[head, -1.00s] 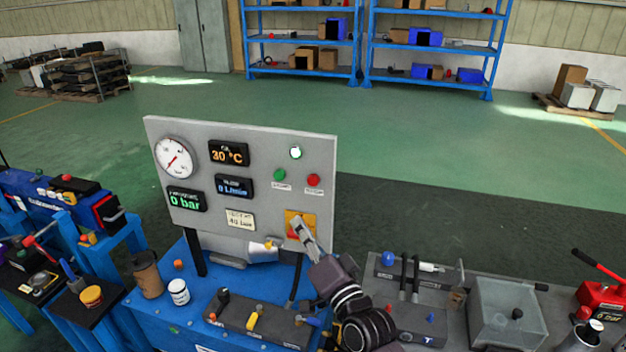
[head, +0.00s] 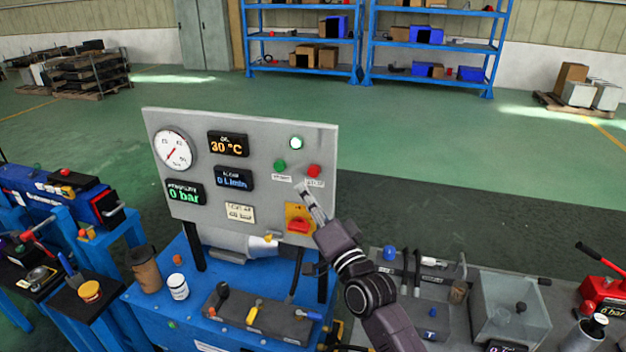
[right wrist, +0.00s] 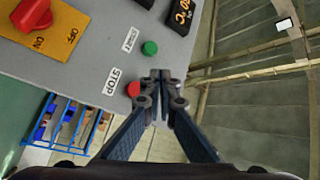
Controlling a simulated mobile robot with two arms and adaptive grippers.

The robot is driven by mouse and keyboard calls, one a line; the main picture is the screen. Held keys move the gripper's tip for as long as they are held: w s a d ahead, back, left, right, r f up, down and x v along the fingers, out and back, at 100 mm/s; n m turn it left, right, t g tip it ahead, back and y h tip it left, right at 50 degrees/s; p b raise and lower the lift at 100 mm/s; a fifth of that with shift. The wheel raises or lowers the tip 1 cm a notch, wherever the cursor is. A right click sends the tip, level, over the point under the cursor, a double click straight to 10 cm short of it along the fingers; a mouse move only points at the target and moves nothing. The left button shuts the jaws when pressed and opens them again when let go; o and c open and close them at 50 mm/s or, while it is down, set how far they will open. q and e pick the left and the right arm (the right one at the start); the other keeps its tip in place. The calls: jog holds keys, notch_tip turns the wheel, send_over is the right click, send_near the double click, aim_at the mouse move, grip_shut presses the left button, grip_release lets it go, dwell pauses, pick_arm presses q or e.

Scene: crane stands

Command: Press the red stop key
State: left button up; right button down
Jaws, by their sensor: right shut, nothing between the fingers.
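The red stop key (head: 314,171) is a round button on the right of the grey upright panel (head: 270,190), with a label below it. The green key (head: 280,164) is left of it. My right gripper (head: 303,188) is shut and empty, its tips just below and left of the red key in the head view. In the right wrist view the closed tips (right wrist: 160,76) lie beside the red key (right wrist: 133,89), by the STOP label; I cannot tell whether they touch it. My left gripper is not in view.
A red rotary switch (head: 299,225) on a yellow plate sits below the keys, close to my right gripper. A white lamp (head: 296,143) is lit above them. A blue bench (head: 150,310) with a cup and a jar stands below the panel. Right of the panel the air is clear.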

aim_at(314, 171)
jog(key=shift+w+d+b, duration=0.25)
jog(key=shift+w+b, duration=0.15)
jog(key=shift+w, duration=0.35)
jog(key=shift+w+d+b, duration=0.2)
jog(key=shift+w+b, duration=0.25)
jog(key=shift+w, duration=0.3)
jog(key=shift+w+d+b, duration=0.25)
jog(key=shift+w+b, duration=0.15)
jog(key=shift+w, duration=0.35)
jog(key=shift+w+d+b, duration=0.15)
jog(key=shift+w+b, duration=0.15)
jog(key=shift+w, duration=0.1)
jog(key=shift+w+d+b, duration=0.15)
jog(key=shift+w+b, duration=0.3)
jog(key=shift+b, duration=0.05)
dwell(0.4)
jog(key=shift+s+r, duration=0.1)
jog(key=shift+s+a+p, duration=0.25)
jog(key=shift+s+p, duration=0.55)
jog(key=shift+p, duration=0.05)
